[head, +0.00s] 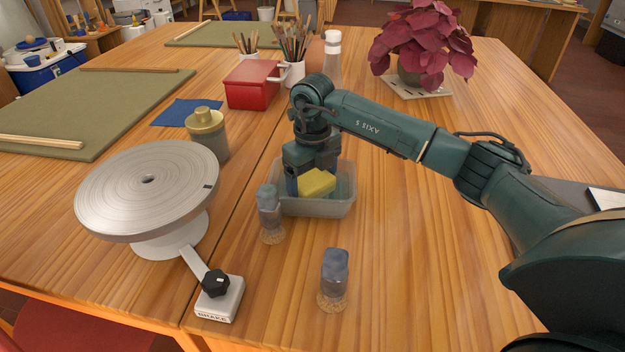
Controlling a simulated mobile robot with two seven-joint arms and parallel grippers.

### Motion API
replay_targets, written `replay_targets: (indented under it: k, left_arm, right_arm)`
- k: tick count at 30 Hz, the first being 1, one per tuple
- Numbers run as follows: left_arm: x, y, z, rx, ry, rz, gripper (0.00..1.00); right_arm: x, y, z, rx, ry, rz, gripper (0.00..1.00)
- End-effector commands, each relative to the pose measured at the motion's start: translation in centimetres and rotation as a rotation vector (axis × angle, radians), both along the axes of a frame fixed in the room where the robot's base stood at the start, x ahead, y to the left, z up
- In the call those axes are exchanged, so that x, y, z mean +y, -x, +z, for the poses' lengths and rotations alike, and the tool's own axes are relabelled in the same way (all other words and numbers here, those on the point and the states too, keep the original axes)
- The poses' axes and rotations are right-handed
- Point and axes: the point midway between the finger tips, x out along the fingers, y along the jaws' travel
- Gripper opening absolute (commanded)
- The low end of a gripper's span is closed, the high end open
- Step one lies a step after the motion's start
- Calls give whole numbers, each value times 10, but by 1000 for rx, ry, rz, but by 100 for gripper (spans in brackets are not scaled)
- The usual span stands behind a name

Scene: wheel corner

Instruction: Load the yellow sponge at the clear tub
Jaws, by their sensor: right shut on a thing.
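The yellow sponge (317,183) is a small block at the middle of the head view, inside the outline of the clear tub. The clear tub (318,208) is a low see-through box standing on the wooden table. My right gripper (306,188) points down over the tub and is shut on the sponge. Its fingers are partly hidden behind the sponge, and I cannot tell whether the sponge touches the tub's floor. My left gripper is not in view.
Two grey-blue pieces stand in front of the tub, one close to its left corner (268,210) and one nearer me (334,275). A banding wheel (148,185) with a brake stands left. A lidded jar (208,135) and a red box (252,85) stand behind.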

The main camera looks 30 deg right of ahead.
Motion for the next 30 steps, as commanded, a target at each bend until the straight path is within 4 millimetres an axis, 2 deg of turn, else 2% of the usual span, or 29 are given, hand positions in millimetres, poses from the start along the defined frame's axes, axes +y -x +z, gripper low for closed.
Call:
replay_targets:
  k: [5, 30]
  left_arm:
    - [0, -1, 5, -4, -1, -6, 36]
    - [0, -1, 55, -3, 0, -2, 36]
  right_arm:
    - [0, 1, 2, 4, 2, 0, 63]
    - [0, 0, 69, 2, 1, 0, 63]
